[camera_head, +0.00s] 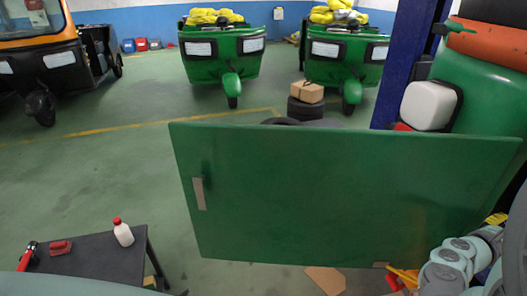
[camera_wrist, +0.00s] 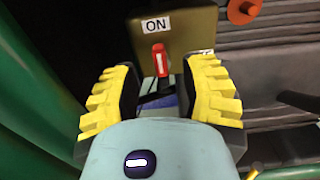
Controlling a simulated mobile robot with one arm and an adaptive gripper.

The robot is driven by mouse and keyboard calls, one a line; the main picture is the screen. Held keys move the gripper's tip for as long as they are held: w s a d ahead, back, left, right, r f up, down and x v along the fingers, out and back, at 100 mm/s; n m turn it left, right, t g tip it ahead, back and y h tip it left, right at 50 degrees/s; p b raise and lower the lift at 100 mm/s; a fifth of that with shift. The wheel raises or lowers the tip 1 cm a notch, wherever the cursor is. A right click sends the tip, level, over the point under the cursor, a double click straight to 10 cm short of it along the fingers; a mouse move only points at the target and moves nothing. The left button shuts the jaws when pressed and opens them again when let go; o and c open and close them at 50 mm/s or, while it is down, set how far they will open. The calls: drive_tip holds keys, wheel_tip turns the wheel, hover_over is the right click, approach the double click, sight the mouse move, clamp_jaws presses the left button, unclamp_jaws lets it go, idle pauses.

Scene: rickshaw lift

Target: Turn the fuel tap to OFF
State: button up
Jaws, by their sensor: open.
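The fuel tap is a small red lever (camera_wrist: 160,60) with a white stripe in the wrist view. It points up toward a white label (camera_wrist: 156,25) reading ON, on a tan box (camera_wrist: 190,32). My gripper (camera_wrist: 163,75) is open, with its ridged yellow fingers left and right of the tap. The lever shows in the gap between the fingertips; whether either finger touches it I cannot tell. No OFF label is readable. In the head view the tap and the fingers cannot be made out; my arm is at the lower right.
A large green panel (camera_head: 330,190) stands across the middle of the head view. A dark table (camera_head: 85,260) with a white red-capped bottle (camera_head: 123,233) is at lower left. An orange-red round knob (camera_wrist: 242,11) is right of the tap. Green bodywork borders the wrist view's left.

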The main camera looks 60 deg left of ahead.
drive_tip(key=shift+x, duration=2)
drive_tip(key=shift+s, duration=0.1)
clamp_jaws()
